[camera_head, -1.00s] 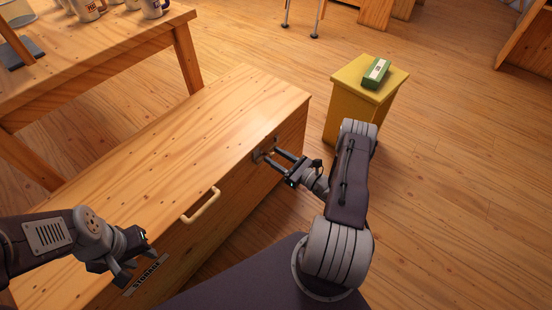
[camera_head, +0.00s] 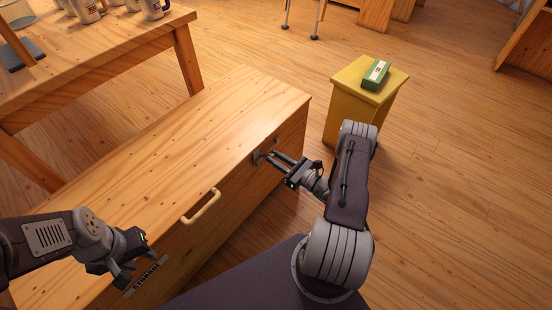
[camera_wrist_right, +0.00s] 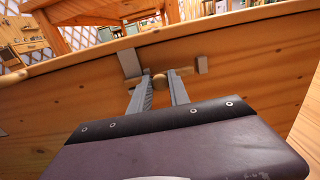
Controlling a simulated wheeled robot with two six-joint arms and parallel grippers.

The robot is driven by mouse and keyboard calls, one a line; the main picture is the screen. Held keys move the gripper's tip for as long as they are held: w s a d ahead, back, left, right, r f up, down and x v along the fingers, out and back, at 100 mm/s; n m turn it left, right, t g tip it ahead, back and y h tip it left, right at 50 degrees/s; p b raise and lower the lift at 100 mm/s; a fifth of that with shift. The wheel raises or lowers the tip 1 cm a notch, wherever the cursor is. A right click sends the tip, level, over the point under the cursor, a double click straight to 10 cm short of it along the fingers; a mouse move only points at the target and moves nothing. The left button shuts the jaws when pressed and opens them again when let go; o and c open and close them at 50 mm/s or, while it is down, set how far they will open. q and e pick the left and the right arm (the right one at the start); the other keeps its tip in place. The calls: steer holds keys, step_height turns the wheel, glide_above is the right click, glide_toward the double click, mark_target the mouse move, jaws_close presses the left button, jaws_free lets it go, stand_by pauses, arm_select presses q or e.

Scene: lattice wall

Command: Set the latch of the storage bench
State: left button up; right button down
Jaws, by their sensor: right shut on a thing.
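The wooden storage bench (camera_head: 170,150) stands with its lid down. Its latch (camera_head: 257,157) is on the upper front face, towards the right end. My right gripper (camera_head: 268,156) is at the latch, its fingers shut on the latch's small round knob (camera_wrist_right: 159,80). In the right wrist view, grey metal latch pieces show on both sides, one at the left (camera_wrist_right: 130,63) and one at the right (camera_wrist_right: 202,65). The fingers partly hide the latch, so its exact setting is unclear. My left gripper (camera_head: 136,266) is open and empty by the bench's front, near the STORAGE label.
A pale handle (camera_head: 201,206) sticks out at the bench's front edge. A yellow stand (camera_head: 352,108) with a green box (camera_head: 376,74) is beyond my right arm. A wooden table (camera_head: 110,55) with several mugs is behind the bench. Open floor lies to the right.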

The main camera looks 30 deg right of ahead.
mark_target(276, 147)
stand_by(0.7)
steer(key=d, duration=0.1)
steer(key=w+d+b, duration=0.1)
steer(key=d, duration=0.2)
steer(key=shift+w+f+b, duration=0.15)
steer(key=shift+w+b, duration=0.1)
steer(key=shift+b, duration=0.05)
steer(key=shift+w+d, duration=0.15)
steer(key=shift+d, duration=0.15)
steer(key=c, duration=1.3)
jaws_free()
